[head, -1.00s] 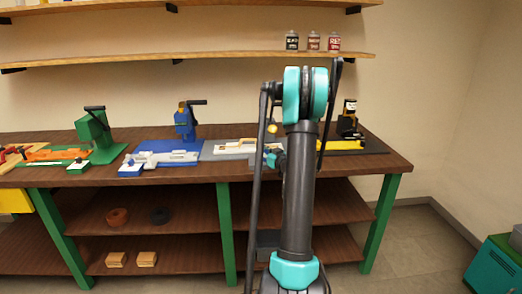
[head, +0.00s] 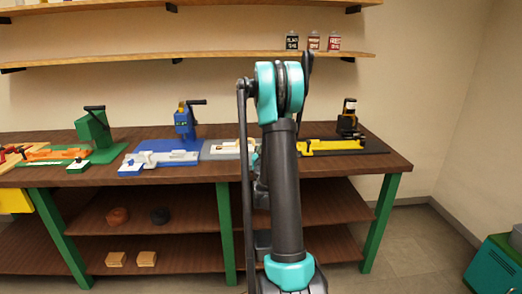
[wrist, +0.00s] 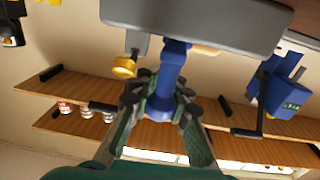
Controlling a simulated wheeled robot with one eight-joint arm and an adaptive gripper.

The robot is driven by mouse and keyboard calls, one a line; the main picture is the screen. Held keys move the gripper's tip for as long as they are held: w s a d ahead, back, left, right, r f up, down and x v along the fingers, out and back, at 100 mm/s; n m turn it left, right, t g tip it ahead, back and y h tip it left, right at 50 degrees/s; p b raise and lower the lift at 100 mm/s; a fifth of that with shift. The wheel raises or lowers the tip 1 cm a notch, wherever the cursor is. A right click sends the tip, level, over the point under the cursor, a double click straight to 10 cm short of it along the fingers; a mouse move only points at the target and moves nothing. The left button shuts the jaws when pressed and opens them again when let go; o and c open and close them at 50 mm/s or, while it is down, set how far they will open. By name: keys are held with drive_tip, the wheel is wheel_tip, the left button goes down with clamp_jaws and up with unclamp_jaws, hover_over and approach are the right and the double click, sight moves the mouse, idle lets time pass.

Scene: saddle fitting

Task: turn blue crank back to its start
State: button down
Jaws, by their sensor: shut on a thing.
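The blue crank (wrist: 172,72) shows in the wrist view as a blue upright post with a wider end, beside a grey block (wrist: 200,20). My gripper (wrist: 163,95) has its dark finger pads on both sides of the post and is shut on it. The wrist picture is upside down. A yellow knob (wrist: 124,67) sits just left of the post, apart from the fingers. In the head view, my arm hides the gripper and the crank.
The workbench (head: 330,175) carries a blue fixture (head: 170,157) with a black lever, a green press (head: 93,127) and a yellow fixture (head: 330,146). Shelves (head: 200,55) run along the wall behind. The wrist view shows the blue fixture's upright part (wrist: 280,92) at right.

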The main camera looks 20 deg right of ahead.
drive_tip(key=m+g+h, duration=0.1)
drive_tip(key=h, duration=0.1)
drive_tip(key=m+g+h, duration=0.1)
drive_tip(key=m+h, duration=0.1)
drive_tip(key=m+g+h, duration=0.2)
drive_tip(key=shift+a+h, duration=0.35)
drive_tip(key=shift+h, duration=0.05)
drive_tip(key=m+g+h, duration=0.2)
drive_tip(key=g, duration=0.1)
drive_tip(key=m+g+h, duration=0.2)
drive_tip(key=g, duration=0.1)
drive_tip(key=shift+m, duration=0.4)
drive_tip(key=shift+g, duration=0.4)
drive_tip(key=c, duration=1.5)
unclamp_jaws()
drive_tip(key=shift+o, duration=0.2)
drive_tip(key=v, duration=1.2)
drive_tip(key=shift+f, duration=0.15)
drive_tip(key=shift+o, duration=0.5)
